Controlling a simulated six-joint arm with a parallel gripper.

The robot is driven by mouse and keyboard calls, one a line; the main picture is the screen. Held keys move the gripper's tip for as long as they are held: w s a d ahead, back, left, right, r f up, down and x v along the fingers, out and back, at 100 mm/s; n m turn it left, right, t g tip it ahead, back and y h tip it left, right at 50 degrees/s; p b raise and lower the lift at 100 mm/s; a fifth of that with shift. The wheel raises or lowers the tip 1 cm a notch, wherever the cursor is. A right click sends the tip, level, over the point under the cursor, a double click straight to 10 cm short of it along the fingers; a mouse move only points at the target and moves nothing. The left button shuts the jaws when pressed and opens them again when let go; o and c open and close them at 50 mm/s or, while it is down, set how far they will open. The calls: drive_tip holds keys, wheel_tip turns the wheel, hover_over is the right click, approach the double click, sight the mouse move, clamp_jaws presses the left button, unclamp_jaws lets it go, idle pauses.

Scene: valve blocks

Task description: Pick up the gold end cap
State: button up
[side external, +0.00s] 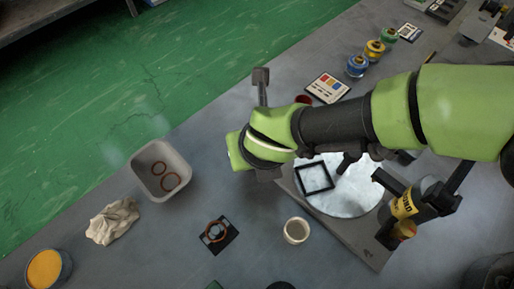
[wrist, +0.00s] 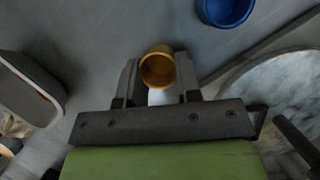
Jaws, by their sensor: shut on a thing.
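The gold end cap (wrist: 157,71) is a short, round, hollow piece, seen in the wrist view between the two fingers of my gripper (wrist: 158,77). My gripper is shut on it, with a finger on its left and right sides. A pale patch shows just below the cap between the fingers; I cannot tell what it is. In the side external view my wrist hides the fingertips and the cap. A blue round cap (wrist: 226,9) is at the top right of the wrist view, apart from my gripper.
A grey bin (side external: 177,157) with rings inside stands to the left, beside a crumpled cloth (side external: 113,221). A black square plate (side external: 230,240) with an orange ring and a cream cup (side external: 296,231) are in front. A round pale plate (side external: 352,196) lies right. Bare table separates bin and black plate.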

wheel_tip(320, 180, up, 10)
drive_tip(key=w+d+r+m+g+h, duration=0.2)
drive_tip(key=w+d+m+h, duration=0.15)
drive_tip(key=d+m, duration=0.7)
drive_tip(key=w+d+r+m+g+h, duration=0.15)
drive_tip(key=w+d+m, duration=0.25)
drive_tip(key=d+m, duration=0.65)
drive_tip(key=s+d+r+m+g+y, duration=0.2)
drive_tip(key=s+d+m+g, duration=0.1)
drive_tip(key=d+m, duration=0.55)
drive_tip(key=s+d+r+m+g+y, duration=0.2)
drive_tip(key=s+d+m+g, duration=0.15)
drive_tip(key=d+m, duration=0.5)
drive_tip(key=m+t+y, duration=0.3)
drive_tip(key=m, duration=0.8)
hover_over(263, 198)
wheel_tip(263, 198, down, 7)
drive_tip(key=f, duration=0.7)
drive_tip(key=w+d+f, duration=0.1)
drive_tip(key=f, duration=0.2)
drive_tip(key=shift+f, duration=0.15)
drive_tip(key=shift+s, duration=0.1)
